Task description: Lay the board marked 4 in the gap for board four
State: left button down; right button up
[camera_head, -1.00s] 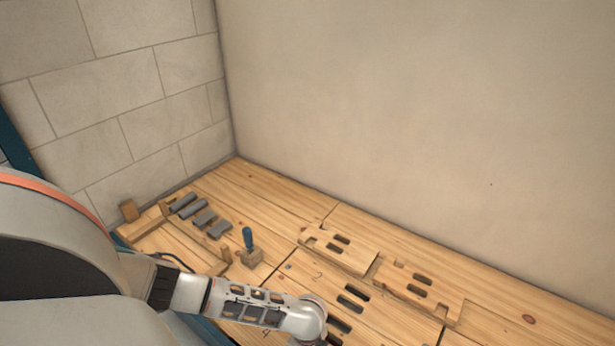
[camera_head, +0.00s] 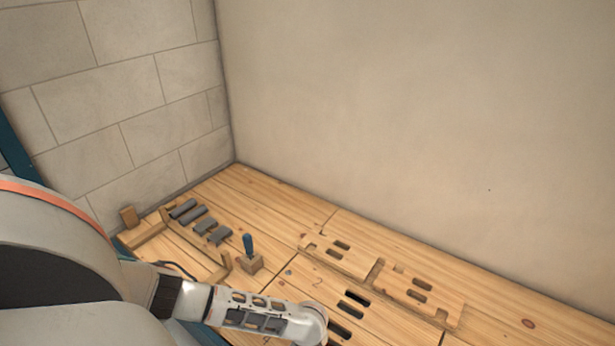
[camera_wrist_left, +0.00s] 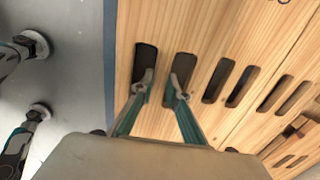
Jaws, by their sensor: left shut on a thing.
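In the left wrist view, my left gripper (camera_wrist_left: 160,90) has its two fingers in two dark slots of a pale wooden board (camera_wrist_left: 162,52). It is shut on the wood strip between the slots. No number shows on this board in that view, and I cannot tell whether it is lifted or flush. In the head view my left arm hides the gripper and the board's near part. A board marked 2 (camera_head: 316,280) lies beyond the arm. I cannot make out the gap for board four. My right gripper is not in view.
A blue-handled tool (camera_head: 248,244) stands in a wooden block (camera_head: 250,263). Several grey pieces (camera_head: 184,208) lie by a wooden frame (camera_head: 143,235) at left. Grey floor (camera_wrist_left: 70,80) borders the boards.

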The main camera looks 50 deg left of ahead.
pick_arm(q)
jog(key=shift+w, duration=0.1)
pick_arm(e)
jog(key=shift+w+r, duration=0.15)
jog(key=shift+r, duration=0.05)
pick_arm(q)
jog(key=shift+f, duration=0.65)
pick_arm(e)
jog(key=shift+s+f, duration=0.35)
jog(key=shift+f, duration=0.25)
pick_arm(q)
jog(key=shift+f+b, duration=0.65)
jog(key=shift+f, duration=0.25)
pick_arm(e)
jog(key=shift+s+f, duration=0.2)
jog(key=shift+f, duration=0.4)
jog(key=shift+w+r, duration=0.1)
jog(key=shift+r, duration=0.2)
pick_arm(q)
jog(key=shift+f, duration=0.2)
jog(key=c, duration=1.9)
grip_release()
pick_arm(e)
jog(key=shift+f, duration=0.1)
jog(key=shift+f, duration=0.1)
